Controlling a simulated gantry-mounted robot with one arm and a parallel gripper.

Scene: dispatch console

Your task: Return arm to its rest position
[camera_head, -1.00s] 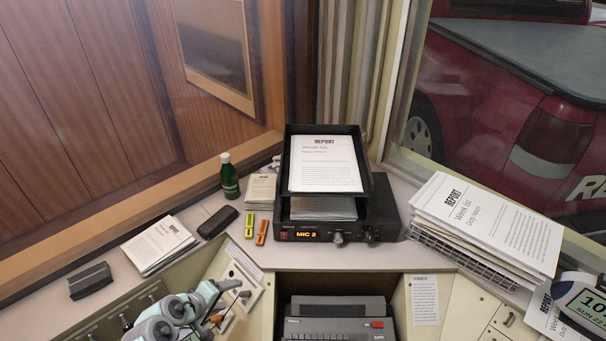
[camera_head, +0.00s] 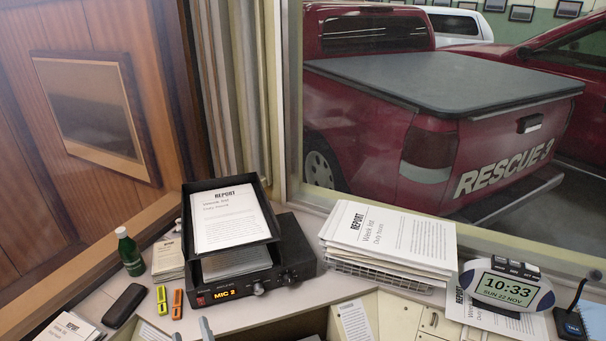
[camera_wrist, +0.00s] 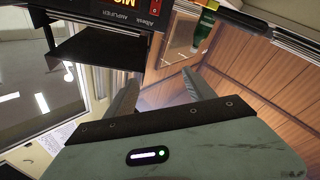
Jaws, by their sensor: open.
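My gripper (camera_wrist: 163,90) shows in the wrist view with its two grey fingers spread apart and nothing between them. In the head view only what look like the two finger ends of my gripper (camera_head: 192,331) show at the bottom edge, in front of the black amplifier (camera_head: 260,283). The rest of my arm is out of the head view. In the wrist view, the amplifier (camera_wrist: 105,18) appears upside down at the top left, apart from the fingers.
A paper tray (camera_head: 268,224) stands on the amplifier. A window (camera_head: 290,150) rises behind.

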